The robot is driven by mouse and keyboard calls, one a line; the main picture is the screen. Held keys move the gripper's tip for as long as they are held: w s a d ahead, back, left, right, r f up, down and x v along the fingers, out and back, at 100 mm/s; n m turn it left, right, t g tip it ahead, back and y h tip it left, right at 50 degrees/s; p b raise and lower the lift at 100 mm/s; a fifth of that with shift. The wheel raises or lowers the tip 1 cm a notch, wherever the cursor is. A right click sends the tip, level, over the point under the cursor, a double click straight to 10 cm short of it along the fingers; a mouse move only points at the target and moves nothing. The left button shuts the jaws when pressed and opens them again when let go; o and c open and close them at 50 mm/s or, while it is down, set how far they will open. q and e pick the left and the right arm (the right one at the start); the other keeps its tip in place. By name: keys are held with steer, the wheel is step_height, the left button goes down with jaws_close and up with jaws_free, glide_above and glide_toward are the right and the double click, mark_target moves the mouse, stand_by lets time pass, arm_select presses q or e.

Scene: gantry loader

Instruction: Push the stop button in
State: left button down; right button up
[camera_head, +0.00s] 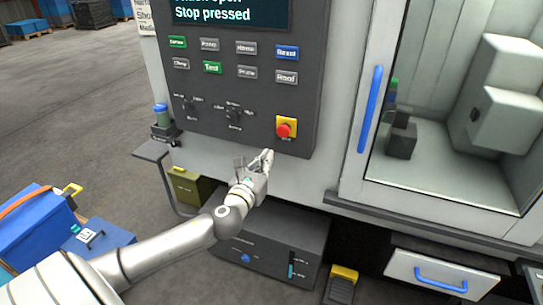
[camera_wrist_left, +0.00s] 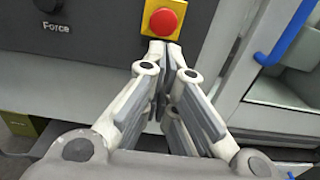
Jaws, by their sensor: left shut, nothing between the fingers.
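The stop button (camera_head: 284,130) is a round red knob on a yellow square plate at the lower right of the dark control panel (camera_head: 240,95). In the left wrist view the red button (camera_wrist_left: 163,22) sits at the top centre, just beyond the fingertips. My left gripper (camera_head: 268,156) is shut and empty, just below and to the left of the button in the head view. Its fingertips (camera_wrist_left: 165,50) lie close together near the plate's lower edge; I cannot tell whether they touch it. The screen (camera_head: 215,14) reads "Stop pressed". My right gripper is not in view.
Green, grey, blue and white keys and two rotary knobs (camera_head: 233,115) share the panel. A glass door with a blue handle (camera_head: 370,110) stands to the right. A grey box (camera_head: 270,245) and a drawer (camera_head: 443,272) are below. A blue case (camera_head: 40,235) is at left.

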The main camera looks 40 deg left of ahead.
arm_select(q)
steer(key=v, duration=0.3)
steer(key=shift+s+d, duration=0.1)
steer(key=shift+s, duration=0.2)
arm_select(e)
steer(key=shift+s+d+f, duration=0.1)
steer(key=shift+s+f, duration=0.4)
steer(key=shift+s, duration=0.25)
